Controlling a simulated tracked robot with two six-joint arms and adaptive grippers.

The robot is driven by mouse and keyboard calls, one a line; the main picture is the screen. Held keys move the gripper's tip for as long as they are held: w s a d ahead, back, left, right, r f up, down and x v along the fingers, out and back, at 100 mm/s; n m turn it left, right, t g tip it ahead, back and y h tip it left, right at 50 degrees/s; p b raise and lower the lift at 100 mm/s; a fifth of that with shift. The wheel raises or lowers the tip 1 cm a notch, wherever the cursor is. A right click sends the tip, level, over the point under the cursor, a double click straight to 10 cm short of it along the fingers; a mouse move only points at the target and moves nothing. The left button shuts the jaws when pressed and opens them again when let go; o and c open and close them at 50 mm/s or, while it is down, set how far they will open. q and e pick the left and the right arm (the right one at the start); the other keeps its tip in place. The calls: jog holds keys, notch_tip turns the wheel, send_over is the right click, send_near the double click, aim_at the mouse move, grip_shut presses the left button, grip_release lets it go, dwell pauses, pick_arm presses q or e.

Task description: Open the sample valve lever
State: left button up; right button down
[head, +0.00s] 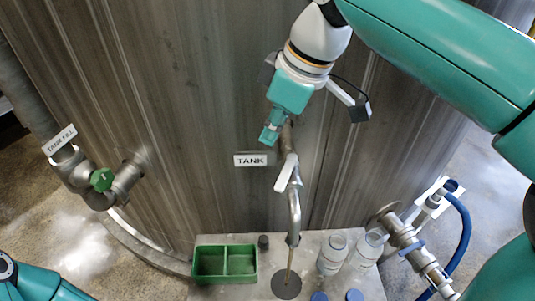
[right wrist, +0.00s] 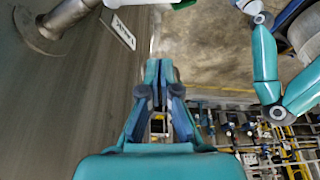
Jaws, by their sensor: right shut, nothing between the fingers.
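The sample valve lever (head: 287,173) is a pale, flat handle on the metal sample pipe (head: 294,215) that comes out of the tank. My right gripper (head: 269,134) is shut and empty, above and left of the lever, near the top of the pipe. I cannot tell whether it touches the pipe. Its closed fingers also show in the right wrist view (right wrist: 158,72). My left gripper is out of view; only part of the left arm shows at lower left.
The tank wall (head: 200,100) stands close behind, with a TANK sign (head: 250,160). A shelf (head: 335,283) below holds a green divided box (head: 225,264) and clear bottles (head: 332,254). A green-handled valve (head: 102,180) is at left, and a blue hose (head: 461,235) hangs at right.

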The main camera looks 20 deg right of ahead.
aim_at(285, 179)
notch_tip(285, 179, down, 9)
jog(key=shift+d, duration=0.3)
jog(key=shift+s, duration=0.25)
jog(key=shift+d, duration=0.1)
jog(key=shift+s+d+n+g+y, duration=0.15)
jog(key=shift+s+d+n, duration=0.1)
jog(key=shift+n, duration=0.35)
jog(key=shift+s+d+n+g+y, duration=0.1)
jog(key=shift+s+n+g+y, duration=0.1)
jog(key=shift+n, duration=0.4)
jog(key=shift+s+d, duration=0.3)
jog(key=shift+d, duration=0.05)
jog(key=shift+s, duration=0.1)
jog(key=shift+d, duration=0.1)
